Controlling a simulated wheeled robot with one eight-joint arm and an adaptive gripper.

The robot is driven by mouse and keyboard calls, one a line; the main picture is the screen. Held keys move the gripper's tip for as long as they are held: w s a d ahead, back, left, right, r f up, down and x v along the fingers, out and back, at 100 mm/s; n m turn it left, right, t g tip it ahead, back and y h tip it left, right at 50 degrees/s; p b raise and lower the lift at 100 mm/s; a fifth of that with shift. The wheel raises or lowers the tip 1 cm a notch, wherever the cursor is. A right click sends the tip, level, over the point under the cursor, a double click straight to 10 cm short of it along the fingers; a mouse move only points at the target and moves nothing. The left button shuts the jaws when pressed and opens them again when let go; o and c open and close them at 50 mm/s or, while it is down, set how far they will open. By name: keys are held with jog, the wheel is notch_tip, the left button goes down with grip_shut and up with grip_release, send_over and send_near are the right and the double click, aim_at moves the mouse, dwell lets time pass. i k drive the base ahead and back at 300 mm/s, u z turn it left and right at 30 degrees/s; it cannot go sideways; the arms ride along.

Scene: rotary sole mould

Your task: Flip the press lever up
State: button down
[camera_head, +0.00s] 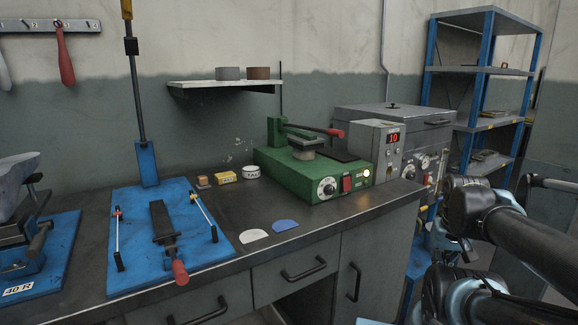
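A green press machine (316,174) stands on the bench at centre right. Its lever arm ends in a red grip (336,132) and lies nearly level, pointing right, above the round grey press head (304,153). A second device, a blue plate (135,232), lies at the left front of the bench. It carries a dark lever with a red handle (180,272) that lies low and points toward me. My arm shows at the lower right, apart from both devices. I cannot make out my gripper's fingers in this view.
A white half-disc (253,236), a blue half-disc (285,225), a yellow box (225,177) and a white tin (251,172) lie between the devices. A grey control box (374,147) stands right of the press. A blue-framed shelf (484,70) is behind my arm. The bench front has drawers.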

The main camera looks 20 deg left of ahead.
aim_at(302, 141)
jog(key=u, duration=1.05)
